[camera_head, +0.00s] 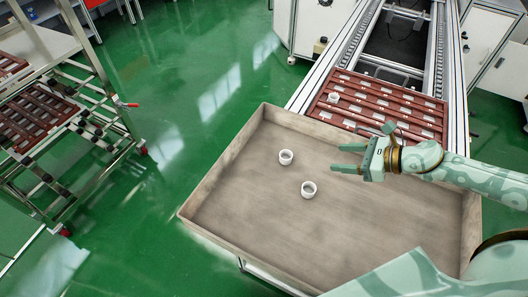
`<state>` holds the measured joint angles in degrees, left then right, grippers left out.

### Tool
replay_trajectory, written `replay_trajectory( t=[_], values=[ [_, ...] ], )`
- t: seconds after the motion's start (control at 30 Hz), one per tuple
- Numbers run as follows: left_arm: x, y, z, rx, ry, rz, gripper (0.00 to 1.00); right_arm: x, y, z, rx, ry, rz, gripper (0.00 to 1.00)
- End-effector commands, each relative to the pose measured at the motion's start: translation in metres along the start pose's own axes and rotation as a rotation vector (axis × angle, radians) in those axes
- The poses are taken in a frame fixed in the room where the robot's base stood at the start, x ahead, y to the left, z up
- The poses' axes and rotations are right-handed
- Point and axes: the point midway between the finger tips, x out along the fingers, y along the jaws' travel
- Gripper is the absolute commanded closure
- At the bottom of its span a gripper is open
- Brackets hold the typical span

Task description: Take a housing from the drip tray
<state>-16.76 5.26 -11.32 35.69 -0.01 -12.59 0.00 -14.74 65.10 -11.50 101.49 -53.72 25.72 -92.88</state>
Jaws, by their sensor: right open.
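The drip tray (224,168) is a large grey-brown tray with low walls in the middle of the head view. Two small white ring-shaped housings stand apart on its floor: one (286,157) towards the back, the other (309,189) nearer and slightly right. My right gripper (342,158) comes in from the right, above the tray, to the right of both housings. Its fingers point left, are spread apart and hold nothing. It touches neither housing. My left gripper is not in view.
A conveyor (345,37) runs behind the tray and carries a red-brown pallet (385,104) with white pieces. A metal rack (97,85) with similar pallets stands at left. White machine cabinets (318,25) stand at the back. Green floor (185,60) lies open between rack and tray.

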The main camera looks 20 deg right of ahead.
Motion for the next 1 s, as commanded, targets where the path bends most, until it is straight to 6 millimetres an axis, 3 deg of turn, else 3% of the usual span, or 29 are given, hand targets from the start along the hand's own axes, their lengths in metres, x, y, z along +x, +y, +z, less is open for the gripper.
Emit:
replay_trajectory(
  t=[0.17, 0.37, 0.6, 0.8, 1.0],
  values=[
    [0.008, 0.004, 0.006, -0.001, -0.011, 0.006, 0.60, 0.018, 0.000, -0.003, -0.011, -0.001, 0.003, 0.43],
    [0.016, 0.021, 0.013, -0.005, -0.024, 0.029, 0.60, 0.058, 0.000, -0.001, -0.011, -0.004, 0.002, 0.43],
    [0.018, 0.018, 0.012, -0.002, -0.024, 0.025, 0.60, 0.103, 0.001, -0.001, -0.008, -0.002, 0.002, 0.43],
    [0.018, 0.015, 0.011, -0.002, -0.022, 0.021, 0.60, 0.118, 0.002, 0.000, -0.009, -0.001, 0.003, 0.43],
    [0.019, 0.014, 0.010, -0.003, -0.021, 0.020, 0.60, 0.151, 0.004, 0.003, -0.008, -0.002, 0.003, 0.43]
  ],
)
